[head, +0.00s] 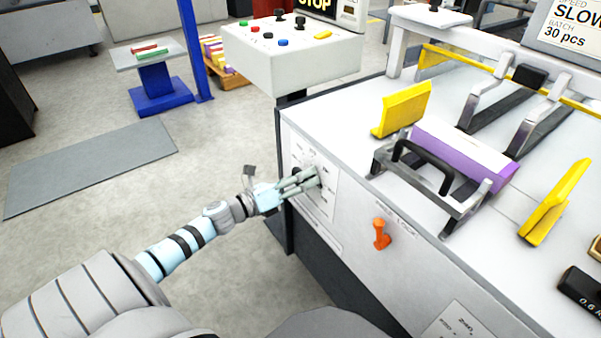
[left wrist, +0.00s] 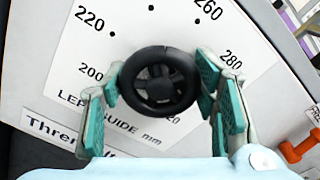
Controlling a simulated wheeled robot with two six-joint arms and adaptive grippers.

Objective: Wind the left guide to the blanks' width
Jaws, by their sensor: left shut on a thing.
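The left guide's black handwheel (left wrist: 158,80) sits on a white dial plate with numbers from 200 to 280, marked as the left guide in mm. My left gripper (head: 312,180) reaches the machine's front panel in the head view. In the left wrist view its teal-padded fingers (left wrist: 160,92) are closed around the wheel's rim, one on each side. In the head view the fingers mostly hide the wheel. A yellow guide (head: 401,108) stands left of the purple and white blanks (head: 462,154), with a gap between. Another yellow guide (head: 555,202) stands to their right. My right gripper is not in view.
An orange lock lever (head: 381,234) sticks out of the front panel right of the dial. A metal bracket with a black handle (head: 420,163) stands before the blanks. A grey control box (head: 292,55) stands behind.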

